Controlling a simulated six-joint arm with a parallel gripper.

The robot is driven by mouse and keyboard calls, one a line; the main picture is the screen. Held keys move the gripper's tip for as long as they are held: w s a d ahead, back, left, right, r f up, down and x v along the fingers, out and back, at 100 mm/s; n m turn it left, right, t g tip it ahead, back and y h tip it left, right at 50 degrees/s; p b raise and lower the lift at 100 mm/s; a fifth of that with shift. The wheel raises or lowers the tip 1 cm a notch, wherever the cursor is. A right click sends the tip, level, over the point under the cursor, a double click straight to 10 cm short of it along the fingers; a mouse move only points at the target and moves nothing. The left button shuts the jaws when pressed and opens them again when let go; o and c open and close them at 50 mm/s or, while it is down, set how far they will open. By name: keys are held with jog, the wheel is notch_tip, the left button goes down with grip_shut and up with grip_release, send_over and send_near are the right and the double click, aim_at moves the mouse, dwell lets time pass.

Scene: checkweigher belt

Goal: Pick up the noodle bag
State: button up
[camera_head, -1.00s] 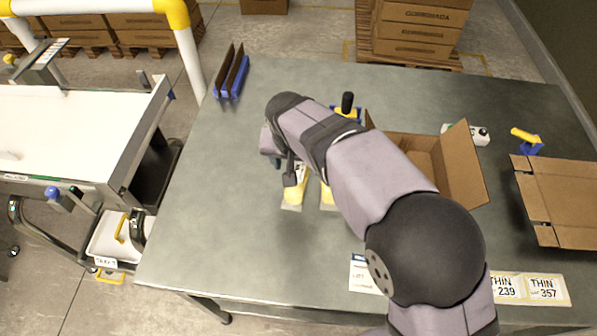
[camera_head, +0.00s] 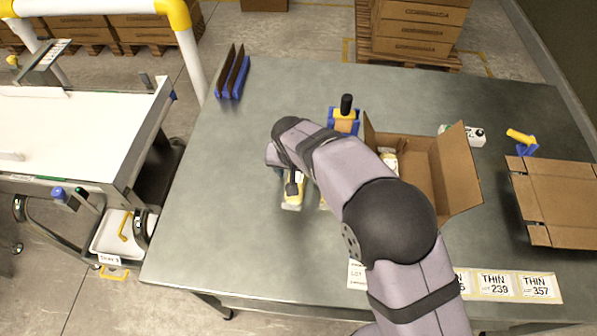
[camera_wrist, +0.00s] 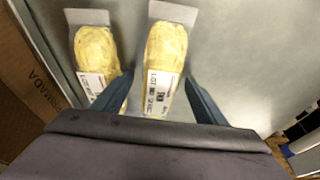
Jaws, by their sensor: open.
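Two clear bags of yellow noodles lie side by side on the grey table. The wrist view shows one noodle bag (camera_wrist: 166,45) on the right, with a white lot label, and another noodle bag (camera_wrist: 96,48) on the left. My open gripper (camera_wrist: 160,80) has its blue fingers on either side of the right-hand bag, with the left finger near the gap between the bags. In the head view this bag (camera_head: 292,200) shows below my wrist, and the other is mostly hidden behind my arm. I cannot tell whether the fingers touch the bag.
An open cardboard box (camera_head: 455,170) stands right of my arm, with a yellow-filled bag (camera_head: 389,160) inside. A blue and yellow tool (camera_head: 345,118) stands behind. Blue-edged racks (camera_head: 233,75) are at back left. Label cards (camera_head: 495,284) lie along the front edge. The table's left part is clear.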

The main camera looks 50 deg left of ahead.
jog(key=c, duration=1.3)
jog(key=shift+r, duration=0.2)
jog(key=shift+c, duration=0.2)
notch_tip(320, 180, up, 10)
jog(key=shift+f+b, duration=0.1)
jog(key=shift+b, duration=0.95)
